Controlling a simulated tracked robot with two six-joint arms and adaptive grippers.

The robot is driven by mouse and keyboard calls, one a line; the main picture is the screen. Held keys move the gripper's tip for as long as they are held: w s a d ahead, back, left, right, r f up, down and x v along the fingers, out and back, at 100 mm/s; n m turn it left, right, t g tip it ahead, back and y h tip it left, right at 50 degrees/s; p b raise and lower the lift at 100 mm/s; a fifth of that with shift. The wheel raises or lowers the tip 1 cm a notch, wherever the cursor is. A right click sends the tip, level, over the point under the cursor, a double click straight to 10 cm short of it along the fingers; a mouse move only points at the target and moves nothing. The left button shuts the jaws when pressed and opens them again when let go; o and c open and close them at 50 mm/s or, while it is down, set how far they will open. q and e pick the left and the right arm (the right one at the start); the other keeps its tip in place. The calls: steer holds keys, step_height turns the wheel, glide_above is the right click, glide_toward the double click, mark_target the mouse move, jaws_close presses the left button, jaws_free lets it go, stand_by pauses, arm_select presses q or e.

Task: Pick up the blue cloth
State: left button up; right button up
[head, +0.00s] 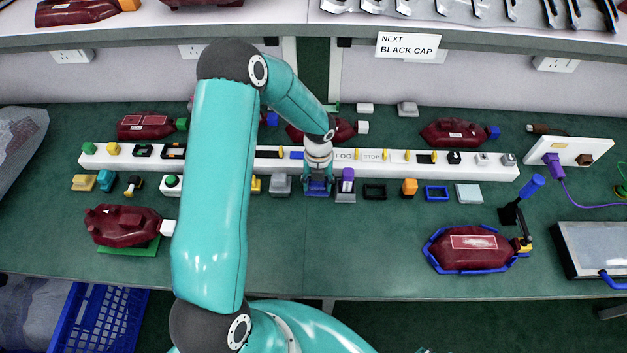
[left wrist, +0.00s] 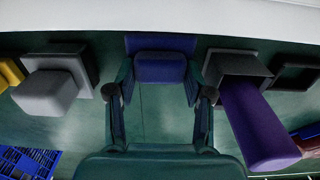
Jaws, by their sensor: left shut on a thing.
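I cannot make out a blue cloth as such. A dark blue block-like piece (left wrist: 160,68) with a raised face sits between the fingers of my left gripper (left wrist: 160,84) in the left wrist view. In the head view my left gripper (head: 318,184) points down at the table, just in front of the long white strip, with blue showing at its fingers. It is shut on the blue piece, which appears at table level. My right gripper is not in view.
A purple-topped switch (left wrist: 258,120) stands close right of the gripper, and a grey one (left wrist: 52,92) stands to its left. The long white strip (head: 215,158) runs behind. Dark red lamps (head: 468,247) lie around the green table (head: 380,250), whose front middle is clear.

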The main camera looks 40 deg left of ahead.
mark_target(315, 184)
arm_select(q)
steer(key=r, duration=0.6)
steer(key=r+b, duration=0.1)
steer(key=r, duration=1.2)
steer(key=shift+s+a+r, duration=0.1)
steer(key=shift+s+a, duration=0.05)
steer(key=shift+s, duration=0.2)
